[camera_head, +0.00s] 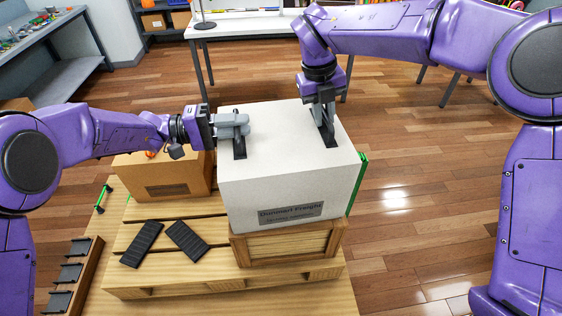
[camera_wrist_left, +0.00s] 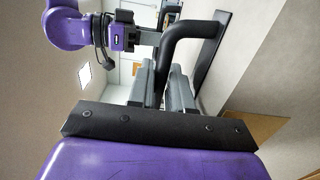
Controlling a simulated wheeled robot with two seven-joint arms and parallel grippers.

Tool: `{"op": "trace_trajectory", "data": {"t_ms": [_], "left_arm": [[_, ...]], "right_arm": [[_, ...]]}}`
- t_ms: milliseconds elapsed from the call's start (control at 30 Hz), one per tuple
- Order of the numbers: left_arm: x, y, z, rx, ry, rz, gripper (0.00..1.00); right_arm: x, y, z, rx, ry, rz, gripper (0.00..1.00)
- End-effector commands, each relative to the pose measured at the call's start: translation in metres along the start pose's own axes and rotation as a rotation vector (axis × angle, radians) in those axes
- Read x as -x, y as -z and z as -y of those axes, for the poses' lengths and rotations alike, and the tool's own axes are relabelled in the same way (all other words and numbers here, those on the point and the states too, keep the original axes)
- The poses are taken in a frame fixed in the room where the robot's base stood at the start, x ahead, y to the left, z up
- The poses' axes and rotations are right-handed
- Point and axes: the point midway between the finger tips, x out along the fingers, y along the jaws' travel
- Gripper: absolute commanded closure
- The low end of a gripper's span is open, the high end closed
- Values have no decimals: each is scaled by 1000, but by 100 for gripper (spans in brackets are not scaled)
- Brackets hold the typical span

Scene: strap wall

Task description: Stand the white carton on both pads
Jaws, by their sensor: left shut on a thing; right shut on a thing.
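The white carton (camera_head: 285,175) is a large box with a grey label on its front and two black handles on its top. It is over a wooden crate (camera_head: 287,246) on the pallet; I cannot tell whether it touches the crate. My left gripper (camera_head: 240,132) is shut on the left handle (camera_head: 239,149); the grip also shows in the left wrist view, where the dark handle (camera_wrist_left: 200,70) lies between the fingers. My right gripper (camera_head: 323,108) is shut on the right handle (camera_head: 328,137). Two black ribbed pads (camera_head: 142,243) (camera_head: 186,239) lie side by side on the pallet, left of the crate.
A brown carton (camera_head: 165,182) stands on the pallet (camera_head: 200,277) behind the pads. A green strap piece (camera_head: 359,180) stands right of the white carton. A rack with black plates (camera_head: 72,272) is at the lower left. A white table (camera_head: 250,25) stands at the back.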

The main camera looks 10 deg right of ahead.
Motion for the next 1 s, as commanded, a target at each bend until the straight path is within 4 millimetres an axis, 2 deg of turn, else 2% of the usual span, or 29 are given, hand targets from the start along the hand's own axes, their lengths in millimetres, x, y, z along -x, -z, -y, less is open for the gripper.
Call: {"op": "trace_trajectory", "data": {"t_ms": [300,467,567,833,1000], "left_arm": [[-1,-1,4,1,7,2,100],[-1,-1,-1,-1,4,2,100],[-1,-1,-9,-1,4,2,100],[-2,-1,-44,-1,0,3,100],[-2,-1,-53,-2,-1,4,100]], "right_arm": [[2,0,-2,2,-4,2,100],[6,0,-1,2,-4,5,100],[13,0,0,2,-4,5,100],[45,0,7,2,-4,4,100],[53,0,9,2,-3,3,100]]}}
